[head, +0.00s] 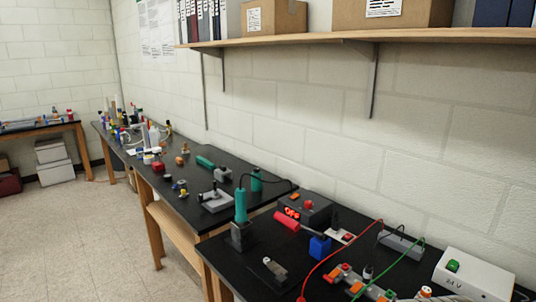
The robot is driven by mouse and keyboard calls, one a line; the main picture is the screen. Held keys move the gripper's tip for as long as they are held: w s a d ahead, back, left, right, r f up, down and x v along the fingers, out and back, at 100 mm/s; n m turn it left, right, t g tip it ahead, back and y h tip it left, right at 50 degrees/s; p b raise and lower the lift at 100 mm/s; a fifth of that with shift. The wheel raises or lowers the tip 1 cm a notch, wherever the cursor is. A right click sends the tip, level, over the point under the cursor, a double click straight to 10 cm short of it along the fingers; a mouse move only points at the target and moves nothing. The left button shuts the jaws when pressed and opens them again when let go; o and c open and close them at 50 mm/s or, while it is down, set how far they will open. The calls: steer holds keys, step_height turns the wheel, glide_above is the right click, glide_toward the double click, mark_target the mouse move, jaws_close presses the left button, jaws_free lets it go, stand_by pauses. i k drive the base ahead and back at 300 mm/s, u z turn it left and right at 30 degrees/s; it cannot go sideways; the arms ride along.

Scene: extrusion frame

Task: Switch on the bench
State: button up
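A black bench (232,262) fills the lower right, against the block wall. On it is a white box (472,274) with a green button or switch (453,265) on top and a small label on its front. Further back is a dark box (305,208) with a lit red display that seems to read "OFF" and a small orange-red part on top. A white plate with a red part (342,236) lies between them. A small lever-like metal piece on a dark base (275,268) sits near the front left. My gripper is not in view.
A green-handled tool (240,207) stands in a dark holder. A blue block (320,246), a red-handled tool (286,221) and red and green wires (405,272) crowd the bench. A wooden shelf (400,36) overhangs it. The floor (80,240) at left is clear.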

mark_target(453, 264)
steer(key=k, duration=0.5)
steer(key=z, duration=0.75)
steer(key=i, duration=0.5)
steer(key=u, duration=0.15)
